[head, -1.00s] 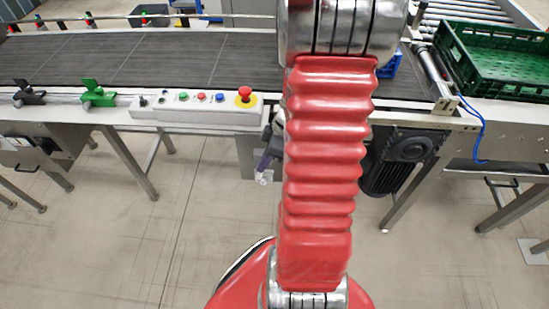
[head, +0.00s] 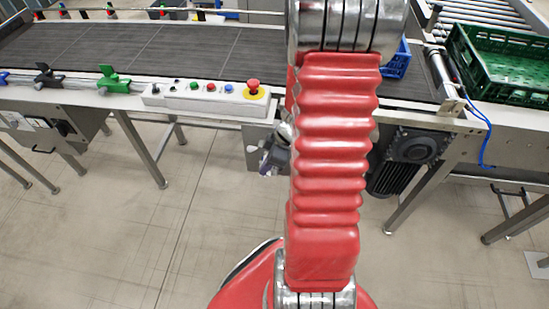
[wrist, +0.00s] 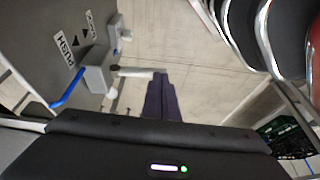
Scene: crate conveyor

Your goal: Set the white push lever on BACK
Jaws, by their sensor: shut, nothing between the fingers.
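The white push lever (wrist: 136,72) sticks out to the right from a grey housing (wrist: 97,78) on a grey panel in the wrist view. The panel bears a PUSH label (wrist: 68,50), two black arrows and a second label (wrist: 91,24) too blurred to read surely. My gripper (wrist: 161,78) is shut and empty, its dark fingertips at the lever's free end; I cannot tell whether they touch. The lever's setting is unclear.
A control box (head: 205,99) with buttons and a red emergency stop (head: 253,86) sits on the conveyor edge above my gripper. A dark motor (head: 408,150) hangs to the right. A green crate (head: 490,83) is at the far right. The floor in front is clear.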

